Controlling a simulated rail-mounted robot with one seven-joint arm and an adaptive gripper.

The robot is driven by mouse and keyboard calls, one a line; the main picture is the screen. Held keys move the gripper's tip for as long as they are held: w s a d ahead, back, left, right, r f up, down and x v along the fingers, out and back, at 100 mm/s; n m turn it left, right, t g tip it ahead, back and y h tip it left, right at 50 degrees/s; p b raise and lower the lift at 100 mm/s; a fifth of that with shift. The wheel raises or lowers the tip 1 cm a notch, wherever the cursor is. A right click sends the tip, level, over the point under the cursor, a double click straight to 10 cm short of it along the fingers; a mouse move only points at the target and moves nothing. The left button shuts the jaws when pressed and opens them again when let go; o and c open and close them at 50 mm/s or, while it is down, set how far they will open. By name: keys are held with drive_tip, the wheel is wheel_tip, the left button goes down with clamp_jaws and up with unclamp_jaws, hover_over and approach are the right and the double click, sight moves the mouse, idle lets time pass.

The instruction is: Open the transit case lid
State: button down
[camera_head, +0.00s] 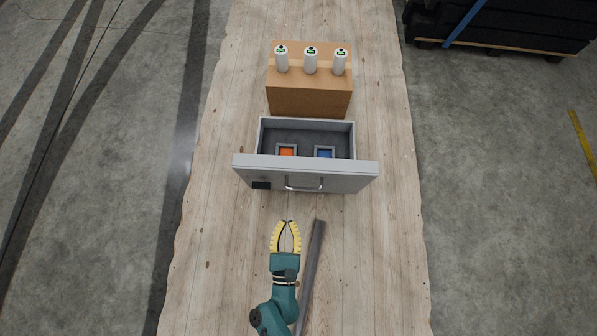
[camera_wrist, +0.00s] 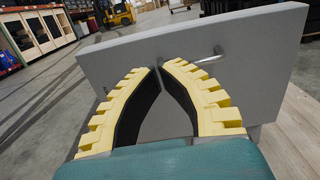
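No closed transit case or lid that I can identify is in view. A grey open-topped box like a pulled-out drawer (camera_head: 355,140) stands mid-table in the head view. Its tall front panel (camera_head: 340,178) faces me and carries a bar handle (camera_head: 305,188). Inside are an orange insert (camera_head: 287,152) and a blue insert (camera_head: 324,153). My gripper (camera_head: 288,222) is in front of the panel, slightly left of the handle, with fingertips nearly together and nothing between them. The wrist view shows the fingertips (camera_wrist: 161,68) before the panel (camera_wrist: 120,60), the handle (camera_wrist: 207,55) to their right.
A brown wooden block (camera_head: 310,102) behind the box carries three white bottles (camera_head: 310,62). A dark bar (camera_head: 312,265) lies right of my gripper. Bare wooden tabletop (camera_head: 385,240) is free to the right. Dark strapped totes (camera_head: 510,25) stand beyond the table at upper right.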

sight(292, 172)
drive_tip(key=shift+m, duration=0.3)
drive_tip(key=w+b, duration=0.1)
drive_tip(key=w, duration=0.3)
drive_tip(key=w+d+b, duration=0.1)
drive_tip(key=w, duration=0.4)
drive_tip(key=w+d+b, duration=0.1)
drive_tip(key=w, duration=0.3)
drive_tip(key=shift+w+d+r, duration=0.1)
drive_tip(key=shift+w+r, duration=0.2)
